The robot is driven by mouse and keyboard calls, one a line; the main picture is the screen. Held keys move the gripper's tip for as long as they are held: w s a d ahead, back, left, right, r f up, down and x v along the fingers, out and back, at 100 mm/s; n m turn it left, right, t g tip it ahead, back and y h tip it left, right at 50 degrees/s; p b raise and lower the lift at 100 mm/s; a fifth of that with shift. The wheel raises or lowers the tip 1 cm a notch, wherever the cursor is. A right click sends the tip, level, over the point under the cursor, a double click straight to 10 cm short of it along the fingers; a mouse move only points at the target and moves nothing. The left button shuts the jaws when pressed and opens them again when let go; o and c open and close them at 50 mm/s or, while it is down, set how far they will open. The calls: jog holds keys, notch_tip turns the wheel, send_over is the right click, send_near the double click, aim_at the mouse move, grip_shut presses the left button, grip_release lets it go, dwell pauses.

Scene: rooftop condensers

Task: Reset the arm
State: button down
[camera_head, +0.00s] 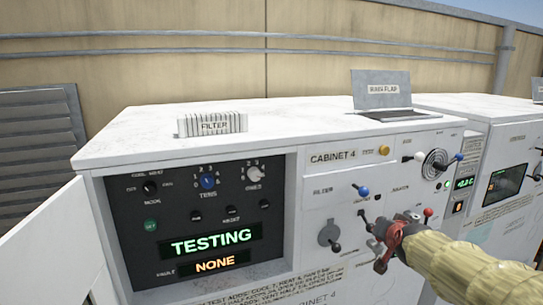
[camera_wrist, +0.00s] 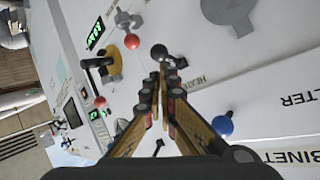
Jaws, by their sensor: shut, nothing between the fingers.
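My gripper (camera_head: 376,240) is in front of the lower right part of the Cabinet 4 front panel (camera_head: 325,175). In the wrist view my gripper (camera_wrist: 168,72) is shut, with no object between its fingers. The fingertips are close to a black ball knob (camera_wrist: 159,51); I cannot tell whether they touch it. A red knob (camera_wrist: 132,41) and a blue knob (camera_wrist: 222,125) lie to either side. My gripper hides part of the panel in the head view.
The cabinet's control bay shows a TESTING display (camera_head: 212,243) and a NONE display (camera_head: 215,264). A filter block (camera_head: 212,124) and a raised rain flap (camera_head: 383,90) are on top. An open door (camera_head: 55,245) stands at left. Another cabinet (camera_head: 510,170) is at right.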

jog(key=s+a+f+n+g+b, duration=0.2)
jog(key=s+a+f+b, duration=0.2)
jog(key=s+f, duration=0.4)
jog(key=s+a+f+n+g+y+b, duration=0.1)
jog(key=s+a+f+b, duration=0.3)
jog(key=s+f, duration=0.5)
jog(key=s+a+f+n+g+y+b, duration=0.1)
jog(key=s+a+f+n+g+b, duration=0.2)
jog(key=s+f+b, duration=0.4)
jog(key=s+a+f+n, duration=0.1)
jog(key=s+f, duration=0.1)
jog(key=s, duration=0.6)
jog(key=shift+s+a+g, duration=0.15)
jog(key=shift+a+g, duration=0.05)
jog(key=shift+g, duration=0.2)
dwell(0.6)
